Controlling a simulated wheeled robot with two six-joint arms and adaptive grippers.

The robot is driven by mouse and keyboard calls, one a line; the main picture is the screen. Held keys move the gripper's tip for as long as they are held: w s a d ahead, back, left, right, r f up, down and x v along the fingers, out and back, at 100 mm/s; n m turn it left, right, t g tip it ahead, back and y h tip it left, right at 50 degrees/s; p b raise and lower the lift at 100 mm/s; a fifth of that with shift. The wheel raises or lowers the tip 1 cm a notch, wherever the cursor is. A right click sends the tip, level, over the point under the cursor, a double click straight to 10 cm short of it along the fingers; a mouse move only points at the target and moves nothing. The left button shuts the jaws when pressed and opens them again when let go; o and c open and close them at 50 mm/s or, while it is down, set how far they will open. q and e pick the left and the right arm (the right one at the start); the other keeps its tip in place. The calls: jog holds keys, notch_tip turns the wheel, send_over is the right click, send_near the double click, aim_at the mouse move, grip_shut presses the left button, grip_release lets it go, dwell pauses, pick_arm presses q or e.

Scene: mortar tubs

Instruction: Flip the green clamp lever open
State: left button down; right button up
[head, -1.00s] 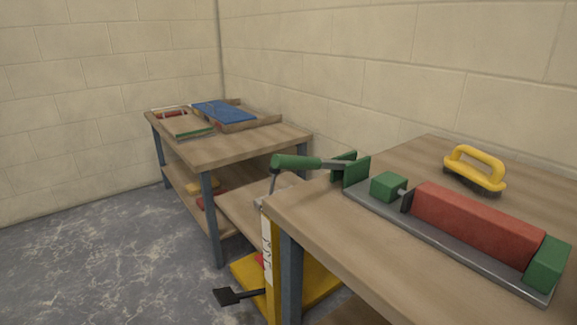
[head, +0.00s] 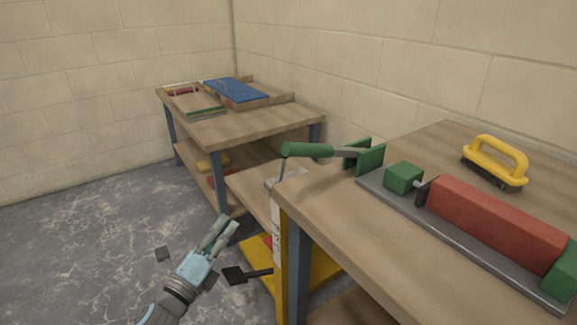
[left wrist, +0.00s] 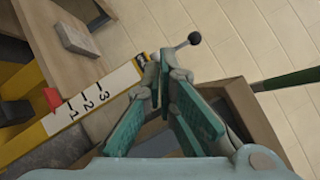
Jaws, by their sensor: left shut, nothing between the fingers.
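The green clamp lever (head: 308,150) has a green grip and a grey bar. It lies roughly level, reaching left from the upright green plates (head: 371,158) past the near bench's corner. Part of a green bar, seemingly its grip, shows at the right edge of the left wrist view (left wrist: 290,79). My left gripper (head: 227,226) is lower and to the left of the lever in the head view, apart from it. In the left wrist view its fingers (left wrist: 165,66) are shut and empty. My right gripper is not in view.
A red block (head: 500,218) sits in the clamp on the bench, near a yellow-handled brush (head: 497,158). A white numbered scale (left wrist: 88,105) and a ball-ended rod (left wrist: 193,38) are close to my left fingers. A black pedal (head: 240,275) sticks out below. Floor at left is mostly clear.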

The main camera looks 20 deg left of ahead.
pick_arm(q)
jog(key=s+d+r+m+g+h, duration=0.1)
jog(key=r+m+h, duration=0.4)
jog(key=m, duration=0.6)
jog(key=s+d+r+m+g+h, duration=0.2)
jog(key=d+r+m+g+h, duration=0.2)
jog(key=m+h, duration=0.5)
notch_tip(320, 180, up, 2)
jog(key=d+m, duration=0.2)
jog(key=shift+s+r+m+h, duration=0.2)
jog(key=shift+m+h, duration=0.1)
jog(key=shift+m, duration=0.1)
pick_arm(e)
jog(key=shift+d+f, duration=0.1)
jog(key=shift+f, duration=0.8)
pick_arm(q)
jog(key=p+x, duration=0.2)
jog(key=x, duration=0.8)
jog(key=shift+a, duration=0.1)
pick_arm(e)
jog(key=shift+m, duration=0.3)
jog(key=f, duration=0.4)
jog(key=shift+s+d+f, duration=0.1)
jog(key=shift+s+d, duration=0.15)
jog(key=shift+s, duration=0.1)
